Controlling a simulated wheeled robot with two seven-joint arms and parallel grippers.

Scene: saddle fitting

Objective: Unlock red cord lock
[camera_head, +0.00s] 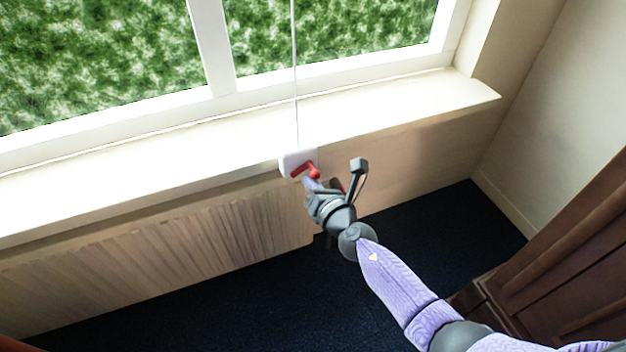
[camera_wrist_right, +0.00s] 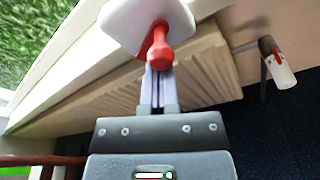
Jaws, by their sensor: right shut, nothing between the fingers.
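The red cord lock lever (camera_head: 307,170) sits on a white plate (camera_head: 290,162) at the front edge of the window sill. A thin white cord (camera_head: 295,75) runs down to the plate. My right gripper (camera_head: 312,186) is just below the lever, its fingers pointing up toward it. In the right wrist view the lever (camera_wrist_right: 160,48) points toward the camera, with its rounded end in front of the shut fingertips (camera_wrist_right: 159,72). Nothing is between the fingers. The lever and fingertips look very close; I cannot tell whether they touch. My left gripper is out of view.
A ribbed radiator panel (camera_head: 180,255) is below the sill (camera_head: 400,103). A white valve with a red mark (camera_wrist_right: 283,72) stands beside the radiator in the right wrist view. Dark wooden furniture (camera_head: 570,260) is at the right. Dark carpet (camera_head: 240,310) lies below.

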